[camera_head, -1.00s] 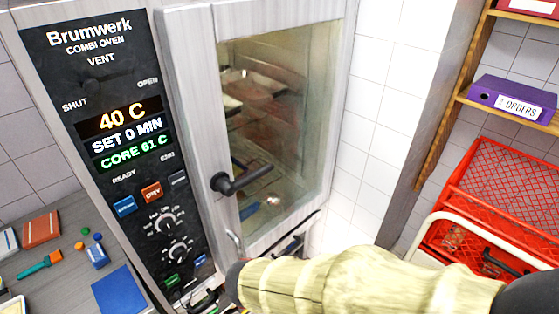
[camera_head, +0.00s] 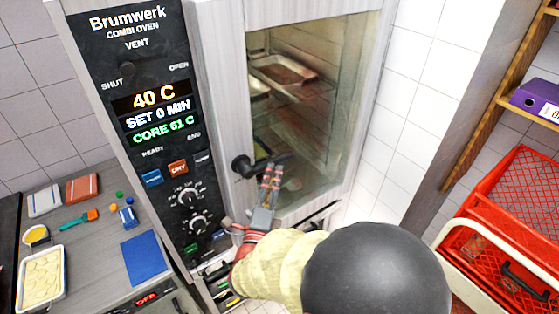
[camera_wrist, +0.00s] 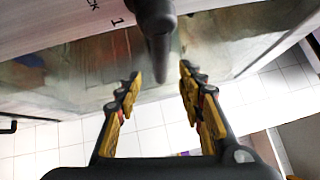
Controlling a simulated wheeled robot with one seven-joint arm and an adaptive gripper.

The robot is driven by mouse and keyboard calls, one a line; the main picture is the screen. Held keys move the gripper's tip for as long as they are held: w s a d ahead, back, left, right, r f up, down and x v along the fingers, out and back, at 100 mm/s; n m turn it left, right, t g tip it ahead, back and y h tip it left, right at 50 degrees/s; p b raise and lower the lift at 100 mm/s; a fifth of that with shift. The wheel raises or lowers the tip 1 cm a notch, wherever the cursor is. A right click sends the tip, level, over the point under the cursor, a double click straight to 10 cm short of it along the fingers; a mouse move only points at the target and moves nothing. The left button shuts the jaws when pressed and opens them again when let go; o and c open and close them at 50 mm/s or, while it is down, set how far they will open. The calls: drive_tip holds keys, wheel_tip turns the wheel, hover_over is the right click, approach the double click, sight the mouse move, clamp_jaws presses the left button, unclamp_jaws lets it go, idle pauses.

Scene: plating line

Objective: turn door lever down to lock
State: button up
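The combi oven's black door lever (camera_head: 245,167) sticks out from the left edge of the closed-looking glass door and points to the right, roughly level. My gripper (camera_head: 270,172) is at the lever's outer part in the head view and hides some of it. In the wrist view the lever (camera_wrist: 156,35) comes in from the top, with its end reaching between the tips of my gripper (camera_wrist: 160,75). The two yellow and black fingers are apart, one on each side of the lever's end. Gaps show on both sides there, and I see no clear contact.
The oven's control panel (camera_head: 150,110) with knobs and buttons is left of the door. A worktop (camera_head: 85,255) with a tray (camera_head: 42,278) and a blue board (camera_head: 143,257) is at lower left. Red crates (camera_head: 510,220) and a wooden shelf (camera_head: 510,75) are at right.

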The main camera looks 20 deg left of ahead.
sight(276, 165)
drive_tip(key=w, duration=0.7)
drive_tip(key=shift+a+r+p, duration=0.25)
drive_tip(key=shift+r+p, duration=0.05)
drive_tip(key=shift+r, duration=0.1)
drive_tip(key=shift+c, duration=0.5)
clamp_jaws()
